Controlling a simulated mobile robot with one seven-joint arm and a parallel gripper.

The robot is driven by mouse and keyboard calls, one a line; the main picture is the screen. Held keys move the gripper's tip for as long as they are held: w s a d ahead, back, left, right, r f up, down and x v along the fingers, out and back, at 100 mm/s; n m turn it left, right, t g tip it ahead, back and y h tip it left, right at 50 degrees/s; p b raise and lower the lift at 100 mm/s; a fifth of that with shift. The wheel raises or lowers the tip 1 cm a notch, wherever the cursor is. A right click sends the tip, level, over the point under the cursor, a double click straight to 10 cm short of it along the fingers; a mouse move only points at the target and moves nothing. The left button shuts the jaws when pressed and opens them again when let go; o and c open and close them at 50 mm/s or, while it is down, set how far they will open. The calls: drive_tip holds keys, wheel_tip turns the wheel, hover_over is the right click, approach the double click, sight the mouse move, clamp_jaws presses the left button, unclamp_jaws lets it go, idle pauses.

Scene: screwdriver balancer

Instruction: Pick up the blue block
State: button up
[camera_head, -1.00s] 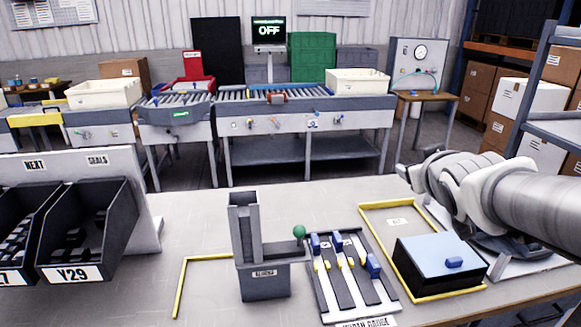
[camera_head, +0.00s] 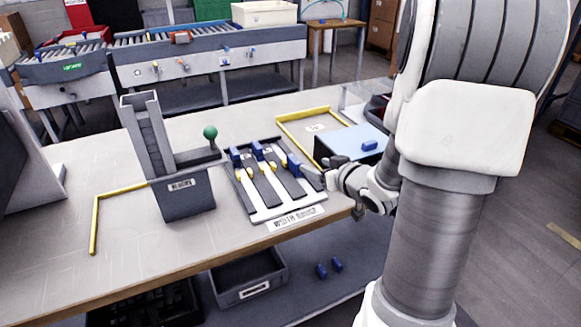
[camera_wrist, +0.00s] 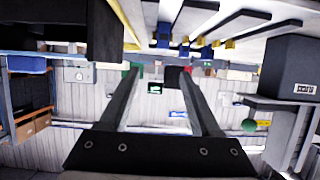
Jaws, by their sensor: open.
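Several blue blocks show in the head view. One blue block (camera_head: 369,145) lies on the light-blue top of a box (camera_head: 345,140). Three more sit on the width gauge (camera_head: 285,212), including a right-hand block (camera_head: 293,164) near its slot's middle. Two blue blocks (camera_head: 329,267) lie on the lower shelf. My gripper (camera_head: 328,176) is beside the gauge's right edge, in front of the box, partly hidden by my arm. In the wrist view my gripper (camera_wrist: 160,74) has its fingers apart with nothing between them. That view is upside down, with gauge blocks (camera_wrist: 163,35) beyond the fingers.
A grey stand (camera_head: 182,193) with a green ball (camera_head: 210,132) stands left of the gauge. Yellow corner strips (camera_head: 95,225) mark the table. A dark bin (camera_head: 248,275) is on the lower shelf. A roller conveyor (camera_head: 200,60) stands behind. The table's left front is clear.

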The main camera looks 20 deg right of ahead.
sight(294, 158)
drive_tip(key=b+x, duration=0.1)
drive_tip(key=x, duration=0.7)
drive_tip(key=shift+b, duration=0.4)
drive_tip(key=b+x, duration=0.1)
drive_tip(key=x, duration=0.3)
drive_tip(key=shift+w+a+f+b, duration=0.1)
drive_tip(key=shift+a+f+b, duration=0.05)
drive_tip(key=shift+f+b, duration=0.15)
drive_tip(key=shift+w, duration=0.45)
clamp_jaws()
